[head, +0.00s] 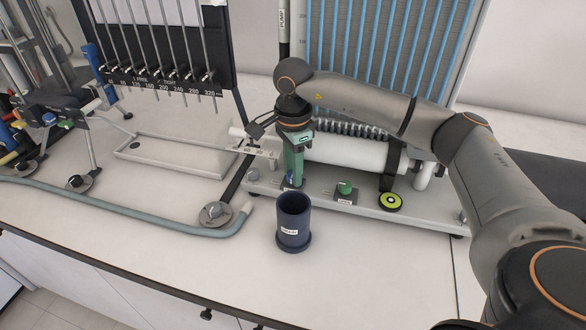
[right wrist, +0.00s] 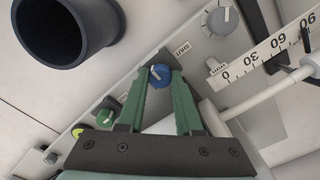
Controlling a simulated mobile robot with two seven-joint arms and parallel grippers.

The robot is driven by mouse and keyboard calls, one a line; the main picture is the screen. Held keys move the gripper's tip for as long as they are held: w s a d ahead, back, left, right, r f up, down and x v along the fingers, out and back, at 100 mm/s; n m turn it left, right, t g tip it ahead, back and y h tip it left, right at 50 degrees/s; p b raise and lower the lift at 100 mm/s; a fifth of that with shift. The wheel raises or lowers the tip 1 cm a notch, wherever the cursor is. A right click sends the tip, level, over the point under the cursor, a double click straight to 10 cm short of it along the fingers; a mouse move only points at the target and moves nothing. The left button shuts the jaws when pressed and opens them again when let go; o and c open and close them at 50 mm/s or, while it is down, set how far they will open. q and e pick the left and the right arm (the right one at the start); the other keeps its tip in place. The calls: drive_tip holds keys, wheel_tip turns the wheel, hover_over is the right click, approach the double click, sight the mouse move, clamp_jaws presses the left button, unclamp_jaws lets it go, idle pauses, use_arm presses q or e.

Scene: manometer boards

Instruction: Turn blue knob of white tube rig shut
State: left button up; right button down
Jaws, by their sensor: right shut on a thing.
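The white tube rig (head: 400,208) stands on the bench, with a thick white horizontal tube (head: 350,150) above its base. The blue knob sits low at the front of the rig, mostly hidden by my gripper in the head view. In the right wrist view the blue knob (right wrist: 159,75) has a pale pointer mark and lies between the tips of my green fingers. My right gripper (head: 292,182) points down and is shut on this knob; its fingers also show in the right wrist view (right wrist: 160,78). My left gripper is not in view.
A dark blue cup (head: 293,222) stands just in front of the rig. A green knob (head: 345,187) and a yellow-green round level (head: 390,202) are right of my gripper. A grey-green hose (head: 130,214) and a white tray (head: 165,160) lie left. The front right bench is clear.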

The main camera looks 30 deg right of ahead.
drive_tip(key=m, duration=0.4)
drive_tip(key=shift+m, duration=0.4)
drive_tip(key=m, duration=0.4)
drive_tip(key=shift+m, duration=0.3)
drive_tip(key=m, duration=0.4)
drive_tip(key=shift+r+m+p, duration=0.1)
drive_tip(key=shift+m+p, duration=0.3)
drive_tip(key=shift+m, duration=1.7)
drive_tip(key=c, duration=0.9)
unclamp_jaws()
drive_tip(key=shift+o, duration=0.2)
